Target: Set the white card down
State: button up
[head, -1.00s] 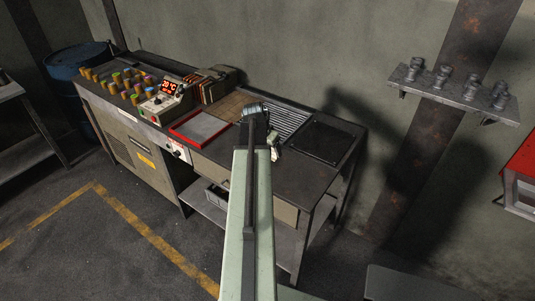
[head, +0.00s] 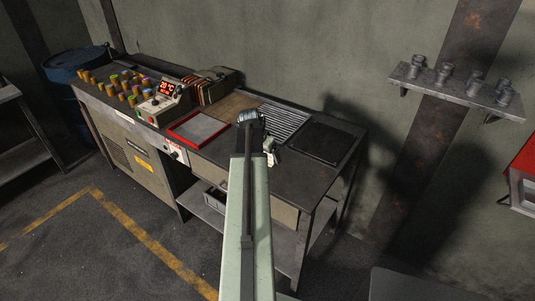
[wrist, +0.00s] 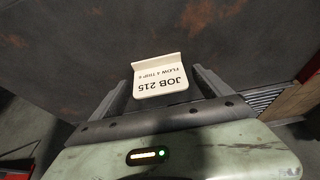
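The white card (wrist: 162,83) shows in the wrist view, bent along its top, with "JOB 215" printed on it upside down in the picture. I cannot make out the card clearly there.
On the bench are a red-rimmed tray (head: 190,141), a control box with a red display (head: 165,101), several coloured cylinders (head: 125,86), a ribbed grate (head: 287,117) and a black plate (head: 322,141). A wall shelf (head: 455,90) holds several metal parts. Bare bench top shows in front of the plate.

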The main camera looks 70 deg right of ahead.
jog(key=p+v, duration=1.1)
jog(key=v, duration=0.1)
jog(key=shift+r, duration=0.15)
